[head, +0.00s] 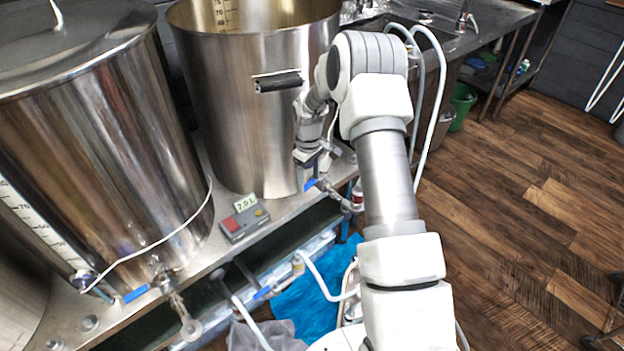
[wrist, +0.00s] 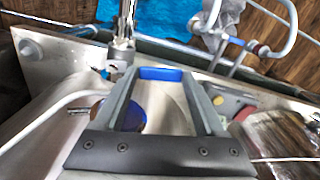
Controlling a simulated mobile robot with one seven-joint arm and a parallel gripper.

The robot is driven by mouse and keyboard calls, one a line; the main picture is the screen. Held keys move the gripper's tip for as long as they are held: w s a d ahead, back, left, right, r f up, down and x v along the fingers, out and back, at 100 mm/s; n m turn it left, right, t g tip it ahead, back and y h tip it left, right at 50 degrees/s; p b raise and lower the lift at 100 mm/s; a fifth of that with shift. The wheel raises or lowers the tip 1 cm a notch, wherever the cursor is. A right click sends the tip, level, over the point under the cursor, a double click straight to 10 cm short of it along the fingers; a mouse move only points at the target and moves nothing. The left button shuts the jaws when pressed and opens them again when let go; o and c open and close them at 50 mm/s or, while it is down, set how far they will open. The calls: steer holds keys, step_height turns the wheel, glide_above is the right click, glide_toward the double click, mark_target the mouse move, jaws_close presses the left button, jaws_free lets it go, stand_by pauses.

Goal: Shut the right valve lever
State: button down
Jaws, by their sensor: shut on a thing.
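The right valve lever (head: 309,185) has a blue handle and sits low at the front of the right steel kettle (head: 235,120). Its steel valve body (head: 345,203) points forward and right. My gripper (head: 312,172) reaches down beside that kettle and is shut on the blue handle, which shows between the fingertips (wrist: 160,78) in the wrist view as a blue strip (wrist: 162,73). My fingers hide part of the handle. The left kettle's valve lever (head: 135,294), also blue, is apart from my gripper.
The left kettle (head: 100,130) has a lid. A control box (head: 244,222) with a 7.0 display stands on the bench between the kettles. Below are another blue lever (head: 262,293), a white hose (head: 325,280) and a blue cloth (head: 315,300). Wooden floor (head: 530,210) is open at right.

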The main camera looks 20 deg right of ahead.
steer(key=shift+w+a+m, duration=0.1)
steer(key=shift+w+m, duration=0.1)
steer(key=shift+m, duration=0.2)
jaws_free()
stand_by(0.4)
